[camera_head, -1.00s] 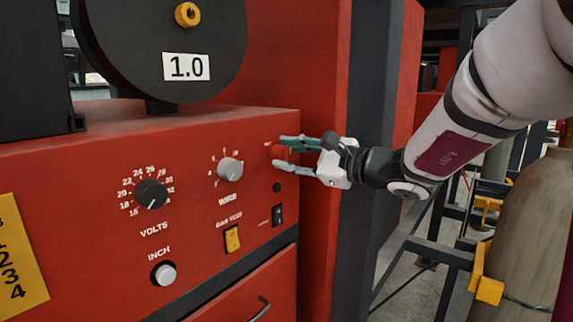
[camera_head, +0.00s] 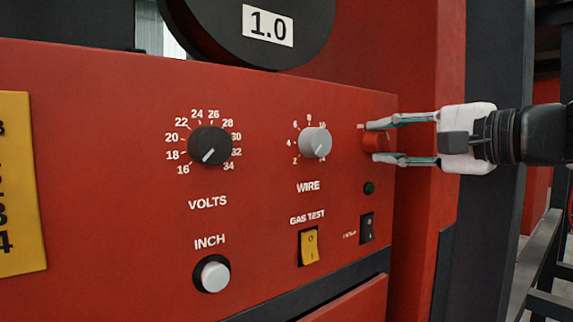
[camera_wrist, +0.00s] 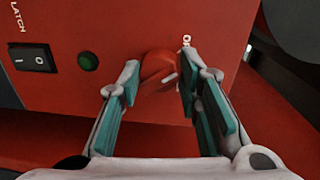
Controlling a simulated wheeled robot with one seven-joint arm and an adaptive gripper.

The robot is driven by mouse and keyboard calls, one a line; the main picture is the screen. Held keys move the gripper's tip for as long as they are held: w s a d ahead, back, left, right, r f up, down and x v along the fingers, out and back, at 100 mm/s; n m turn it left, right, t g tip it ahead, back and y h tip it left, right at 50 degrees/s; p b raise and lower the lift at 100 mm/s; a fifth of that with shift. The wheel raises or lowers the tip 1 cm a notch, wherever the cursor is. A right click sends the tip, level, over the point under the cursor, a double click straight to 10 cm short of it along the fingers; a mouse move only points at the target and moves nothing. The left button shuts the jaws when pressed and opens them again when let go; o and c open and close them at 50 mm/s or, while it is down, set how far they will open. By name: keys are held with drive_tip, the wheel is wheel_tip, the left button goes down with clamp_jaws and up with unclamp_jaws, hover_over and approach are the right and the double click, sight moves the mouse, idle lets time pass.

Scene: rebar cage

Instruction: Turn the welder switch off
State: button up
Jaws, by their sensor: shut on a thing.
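The welder switch (camera_head: 376,141) is a red rotary knob at the upper right of the red welder's front panel. It also shows in the wrist view (camera_wrist: 158,68), with a pale pointer line on its face. My gripper (camera_head: 375,142) comes from the right and is shut on this knob, one finger above and one below in the head view. In the wrist view the teal finger pads (camera_wrist: 160,80) stand either side of it. A white label beside the knob is partly hidden by a finger, and only its first letters show.
A green lamp (camera_head: 369,188) and a black latch rocker (camera_head: 367,228) sit below the knob. The wire knob (camera_head: 315,142), volts knob (camera_head: 210,145), yellow gas test rocker (camera_head: 308,246) and inch button (camera_head: 212,274) are further left. A dark post (camera_head: 498,220) stands behind my gripper.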

drive_tip(key=shift+f+n+b, duration=0.15)
drive_tip(key=shift+n+b, duration=0.45)
drive_tip(key=shift+b, duration=0.4)
drive_tip(key=shift+n+b, duration=0.3)
drive_tip(key=shift+b, duration=0.05)
drive_tip(key=o, duration=1.1)
drive_tip(key=shift+o, duration=0.2)
drive_tip(key=v, duration=1.2)
drive_tip(key=shift+a, duration=0.1)
